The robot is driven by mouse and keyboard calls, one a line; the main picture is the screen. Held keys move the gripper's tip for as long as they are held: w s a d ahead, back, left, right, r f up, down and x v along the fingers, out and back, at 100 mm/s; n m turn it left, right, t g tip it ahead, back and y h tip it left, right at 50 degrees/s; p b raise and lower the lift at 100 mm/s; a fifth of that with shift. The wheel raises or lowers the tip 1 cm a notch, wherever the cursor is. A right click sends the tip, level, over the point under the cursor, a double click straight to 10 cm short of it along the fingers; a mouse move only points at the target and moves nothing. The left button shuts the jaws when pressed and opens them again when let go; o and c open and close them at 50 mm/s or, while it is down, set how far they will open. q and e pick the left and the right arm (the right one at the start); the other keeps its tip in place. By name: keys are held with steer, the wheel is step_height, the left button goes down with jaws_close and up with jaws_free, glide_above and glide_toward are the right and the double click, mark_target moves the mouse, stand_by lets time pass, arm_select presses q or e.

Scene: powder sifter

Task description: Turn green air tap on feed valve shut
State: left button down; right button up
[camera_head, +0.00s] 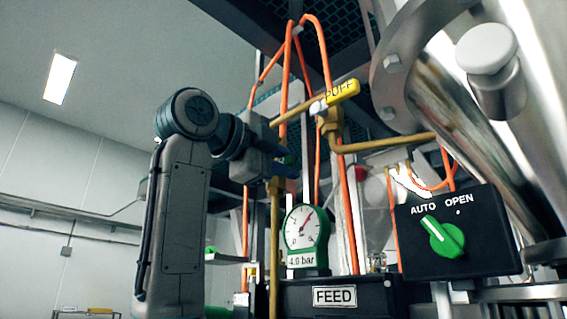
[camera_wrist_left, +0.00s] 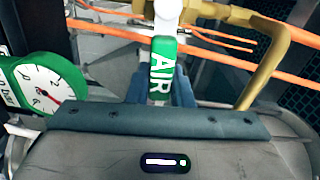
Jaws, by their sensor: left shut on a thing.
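The green air tap handle (camera_wrist_left: 161,62), lettered AIR, sits between the blue fingers of my left gripper (camera_wrist_left: 160,92) in the left wrist view. Its far end meets a white hub (camera_wrist_left: 172,12) beside brass pipework. In the head view my left gripper (camera_head: 284,158) reaches in from the left and is shut on the handle; only a small bit of green shows between the fingers. The black box labelled FEED (camera_head: 335,297) is below and to the right of the gripper. My right gripper is not in view.
A green-rimmed gauge (camera_head: 305,228) reading about 4.0 bar stands just below the gripper. A yellow PUFF handle (camera_head: 342,92), brass pipe (camera_head: 385,145) and orange hoses (camera_head: 348,215) crowd close by. A black AUTO/OPEN switch box (camera_head: 460,232) stands at right.

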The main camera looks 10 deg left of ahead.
arm_select(q)
steer(key=shift+f+m, duration=0.3)
steer(key=shift+m, duration=0.1)
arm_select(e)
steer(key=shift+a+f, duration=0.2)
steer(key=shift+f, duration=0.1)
arm_select(q)
steer(key=shift+f, duration=0.1)
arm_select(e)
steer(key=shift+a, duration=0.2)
arm_select(q)
steer(key=c, duration=1.3)
jaws_free()
steer(key=shift+w, duration=0.1)
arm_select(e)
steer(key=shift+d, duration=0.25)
